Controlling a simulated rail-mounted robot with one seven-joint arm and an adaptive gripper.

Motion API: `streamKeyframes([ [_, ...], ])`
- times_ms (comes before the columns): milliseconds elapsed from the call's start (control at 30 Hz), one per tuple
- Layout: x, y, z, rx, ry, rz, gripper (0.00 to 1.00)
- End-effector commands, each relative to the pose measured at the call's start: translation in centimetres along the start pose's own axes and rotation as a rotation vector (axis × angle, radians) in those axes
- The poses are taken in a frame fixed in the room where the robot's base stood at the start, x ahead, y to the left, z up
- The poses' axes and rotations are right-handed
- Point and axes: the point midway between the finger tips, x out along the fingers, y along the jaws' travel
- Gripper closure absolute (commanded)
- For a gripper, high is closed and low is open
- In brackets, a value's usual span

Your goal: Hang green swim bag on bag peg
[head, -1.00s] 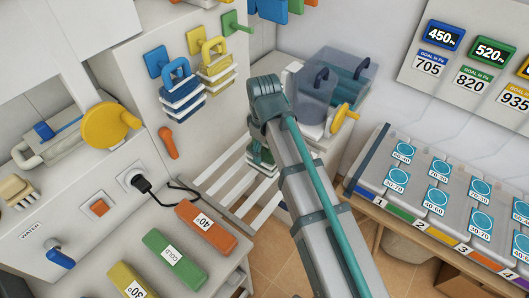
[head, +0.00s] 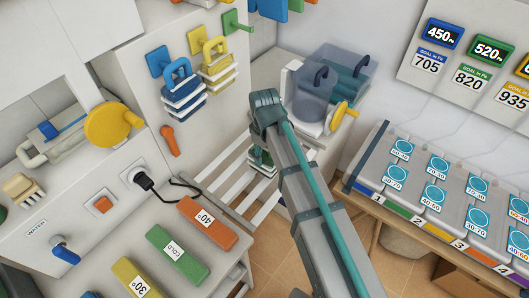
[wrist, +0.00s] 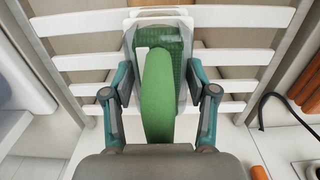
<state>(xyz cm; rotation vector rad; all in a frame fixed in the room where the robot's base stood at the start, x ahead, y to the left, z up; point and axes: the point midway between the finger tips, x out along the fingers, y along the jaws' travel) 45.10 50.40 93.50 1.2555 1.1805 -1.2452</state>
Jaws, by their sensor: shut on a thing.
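The green swim bag (wrist: 158,100) has a thick green strap handle and a pale, see-through body with green inside. In the wrist view it sits between the two fingers of my gripper (wrist: 160,92), which is shut on the handle. In the head view a small part of the bag (head: 260,158) shows below my wrist, in front of a white slatted rack; my arm hides the rest and the gripper. The green peg (head: 233,22) on the white cabinet side, up and left of my arm, is empty.
A blue bag (head: 181,92) and a yellow bag (head: 216,65) hang on neighbouring pegs. The white slatted rack (head: 228,177) lies around the held bag. A clear-walled machine with a yellow knob (head: 343,112) stands right of my wrist. A black cable (head: 178,190) runs by the rack.

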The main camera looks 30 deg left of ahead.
Motion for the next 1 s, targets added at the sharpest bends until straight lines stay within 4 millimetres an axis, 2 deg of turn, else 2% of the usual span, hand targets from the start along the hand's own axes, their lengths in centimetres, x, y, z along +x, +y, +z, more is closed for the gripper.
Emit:
streamKeyframes([
  [100,0.3,0.0,0.0,0.000,0.000,0.000,0.85],
  [133,0.3,0.0,0.0,0.000,-0.001,0.000,0.41],
  [267,0.3,0.0,0.0,0.000,0.000,0.000,0.19],
  [733,-0.3,0.0,0.0,0.000,0.000,0.000,0.17],
  [867,-1.5,0.1,-0.1,0.000,0.001,0.001,0.17],
  [1000,-3.6,0.1,-0.1,0.000,0.003,0.002,0.17],
])
